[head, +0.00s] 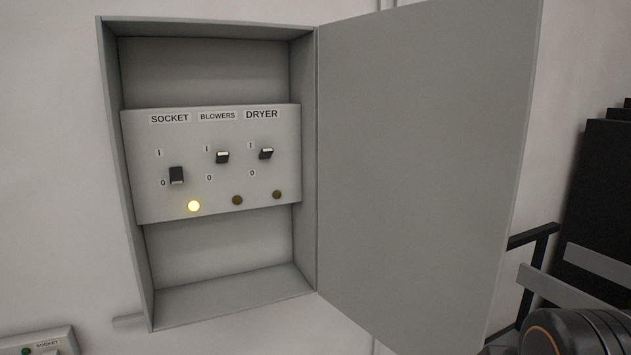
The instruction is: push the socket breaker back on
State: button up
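The socket breaker (176,175) is a dark switch under the SOCKET label, at the left of the panel (215,185) in the grey wall box. It sits low, beside the 0 mark. The lamp (194,206) below it glows yellow. The blowers breaker (222,157) and the dryer breaker (266,153) sit higher, nearer their I marks, and the lamps below them are dark. Part of my arm shows at the lower right corner. My gripper is not in view.
The box door (415,160) stands wide open to the right. A socket plate (38,342) with a green light is on the wall at lower left. Dark stepped shapes (600,200) and a railing (532,262) are at the right. The space before the panel is clear.

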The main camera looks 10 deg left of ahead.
aim_at(176, 176)
jog(key=u, duration=1.35)
